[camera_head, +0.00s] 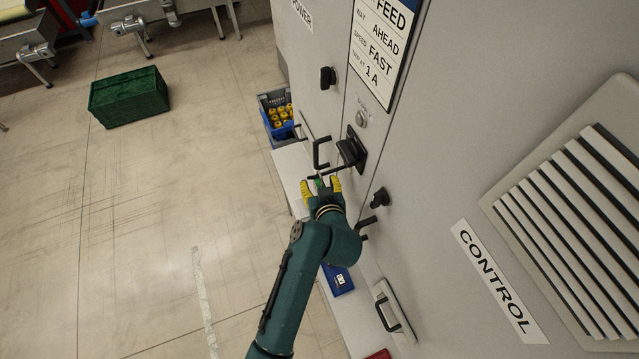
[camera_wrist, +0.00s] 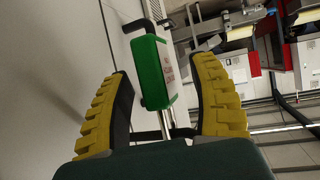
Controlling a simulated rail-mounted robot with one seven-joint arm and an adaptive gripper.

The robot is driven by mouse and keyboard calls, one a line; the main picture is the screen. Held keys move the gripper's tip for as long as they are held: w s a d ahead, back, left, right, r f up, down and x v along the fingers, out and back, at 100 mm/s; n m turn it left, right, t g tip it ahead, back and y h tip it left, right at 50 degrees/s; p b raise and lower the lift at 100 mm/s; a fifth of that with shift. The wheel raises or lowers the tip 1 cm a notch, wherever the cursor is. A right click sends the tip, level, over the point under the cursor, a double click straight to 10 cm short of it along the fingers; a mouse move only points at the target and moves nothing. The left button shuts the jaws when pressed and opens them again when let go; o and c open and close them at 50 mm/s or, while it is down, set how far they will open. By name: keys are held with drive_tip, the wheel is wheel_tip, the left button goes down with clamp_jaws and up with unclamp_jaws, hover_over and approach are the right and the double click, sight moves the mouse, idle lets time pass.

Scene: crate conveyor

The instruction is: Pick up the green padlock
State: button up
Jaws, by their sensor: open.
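The green padlock (camera_wrist: 149,72) shows in the wrist view between my gripper's two yellow ribbed fingers, with a pale, lettered face on its right side. Thin metal bars show above and below its body; I cannot tell which are its shackle. Gaps show between the padlock and both fingers. My gripper (camera_head: 320,187) is open beside the grey cabinet front, just below a black handle (camera_head: 352,151). In the head view only a small bit of green shows between the fingers; the rest of the padlock is hidden.
The cabinet wall (camera_head: 405,150) is close on the right, with a black pull handle (camera_head: 320,153) and a black knob (camera_head: 380,198) near my gripper. A blue crate with yellow items (camera_head: 269,98) and a green crate (camera_head: 128,97) stand on the floor. Open floor lies left.

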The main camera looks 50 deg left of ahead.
clamp_jaws()
idle(0.6)
